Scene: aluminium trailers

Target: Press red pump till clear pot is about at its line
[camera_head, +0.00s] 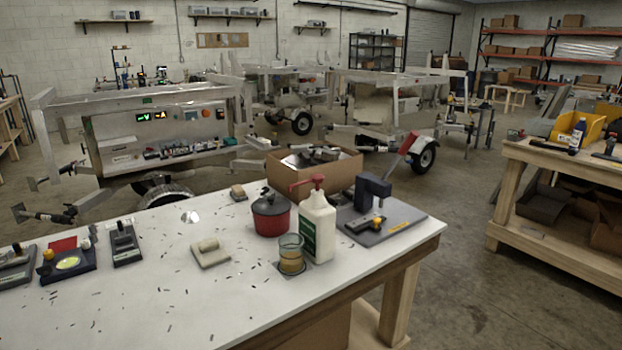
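A white bottle (319,229) with a green label stands upright near the right end of the white table. Its red pump (310,184) is on top, with the spout pointing left. A clear pot (291,253) stands just in front and left of the bottle. Amber liquid fills roughly its lower half. I cannot make out the pot's line clearly at this size. The spout's tip is up behind the pot; I cannot tell whether it is right over it. Neither of my grippers is in view.
A red pot with a dark lid (271,213) stands behind the clear pot. A grey board (405,227) with a dark stand is right of the bottle. A pale block (209,252) lies to the left. Small dark scraps dot the white table (150,300). A cardboard box (340,171) is behind.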

